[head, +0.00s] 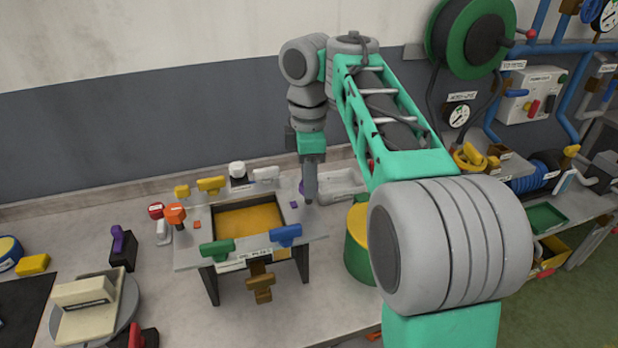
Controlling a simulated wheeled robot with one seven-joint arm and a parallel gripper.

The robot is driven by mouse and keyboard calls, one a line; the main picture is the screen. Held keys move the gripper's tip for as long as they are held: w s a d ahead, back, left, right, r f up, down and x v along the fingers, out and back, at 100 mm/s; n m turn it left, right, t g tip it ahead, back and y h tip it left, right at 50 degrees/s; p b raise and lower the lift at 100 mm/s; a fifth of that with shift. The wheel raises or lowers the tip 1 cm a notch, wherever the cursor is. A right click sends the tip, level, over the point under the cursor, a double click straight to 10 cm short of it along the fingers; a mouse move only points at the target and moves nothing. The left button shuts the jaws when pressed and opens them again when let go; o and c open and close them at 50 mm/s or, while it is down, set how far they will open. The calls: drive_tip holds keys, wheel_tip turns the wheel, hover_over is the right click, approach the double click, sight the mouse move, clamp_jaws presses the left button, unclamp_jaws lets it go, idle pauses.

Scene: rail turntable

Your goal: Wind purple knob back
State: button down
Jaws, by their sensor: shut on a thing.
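The purple knob (302,187) shows only as a sliver beside my gripper, at the back right of a grey stand (190,254) with a yellow recessed panel. My gripper (309,198) points straight down there. It is shut on the purple knob, and its fingers hide most of it. A small purple mark (294,204) lies on the stand's top just left of the fingers. The knob's turn angle cannot be seen.
Blue (286,234) and green (217,249) handles line the stand's front; an orange knob (175,214) is at its left. A purple lever (118,240) stands apart further left. A green drum (357,245) is close on the right, with a grey tray (342,184) behind.

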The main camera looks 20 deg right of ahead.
drive_tip(key=shift+n, duration=1)
drive_tip(key=c, duration=1)
unclamp_jaws()
drive_tip(key=shift+r, duration=0.1)
wheel_tip(320, 180, up, 8)
drive_tip(key=p, duration=0.7)
drive_tip(key=shift+p, duration=0.3)
drive_tip(key=shift+f, duration=0.2)
